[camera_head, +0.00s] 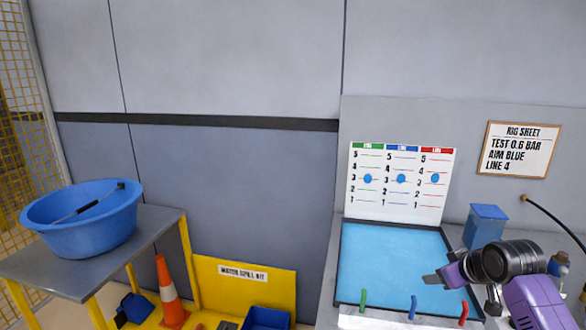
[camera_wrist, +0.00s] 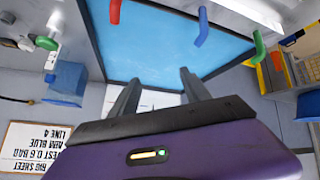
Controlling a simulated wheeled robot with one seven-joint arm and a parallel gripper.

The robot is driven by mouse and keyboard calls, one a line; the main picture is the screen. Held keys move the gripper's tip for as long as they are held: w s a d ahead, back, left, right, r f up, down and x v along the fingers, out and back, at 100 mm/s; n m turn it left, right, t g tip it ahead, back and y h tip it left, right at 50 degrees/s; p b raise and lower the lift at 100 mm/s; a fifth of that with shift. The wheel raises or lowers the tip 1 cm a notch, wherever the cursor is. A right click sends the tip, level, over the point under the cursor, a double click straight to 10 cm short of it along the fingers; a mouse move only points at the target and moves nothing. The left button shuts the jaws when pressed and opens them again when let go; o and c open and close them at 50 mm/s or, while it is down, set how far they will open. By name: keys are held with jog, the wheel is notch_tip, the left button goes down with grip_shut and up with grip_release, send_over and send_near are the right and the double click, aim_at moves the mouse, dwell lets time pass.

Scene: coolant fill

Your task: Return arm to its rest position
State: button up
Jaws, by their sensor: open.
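My gripper (camera_head: 432,279) is at the lower right of the head view, on my purple arm with a dark round joint. It is over the right part of the blue panel (camera_head: 385,262). In the wrist view my gripper (camera_wrist: 157,92) shows two grey fingers spread apart with nothing between them. The blue panel (camera_wrist: 165,35) lies beyond the fingers there. A green handle (camera_head: 362,300), a blue handle (camera_head: 413,307) and a red handle (camera_head: 463,312) stand along its front edge, apart from my fingers.
A chart (camera_head: 400,205) with three blue dots and a rig sheet (camera_head: 519,149) are on the wall. A blue box (camera_head: 486,226) and a black hose (camera_head: 555,220) are near my arm. At left, a blue basin (camera_head: 85,225) sits on a table (camera_head: 160,226); a cone (camera_head: 168,290) stands below.

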jog(key=s+a+m+t, duration=0.2)
jog(key=a+t, duration=0.3)
jog(key=a, duration=0.5)
jog(key=s+a+m+t, duration=0.3)
jog(key=s+a, duration=0.2)
jog(key=s, duration=0.4)
jog(key=s+a+f+n+g, duration=0.1)
jog(key=s+a, duration=0.2)
jog(key=s, duration=1.8)
jog(key=s+a+f+g, duration=0.1)
jog(key=s+a+f, duration=0.1)
jog(key=s, duration=1.9)
jog(key=shift+s+a+n, duration=0.25)
jog(key=shift+a+n, duration=0.15)
jog(key=shift+a, duration=0.25)
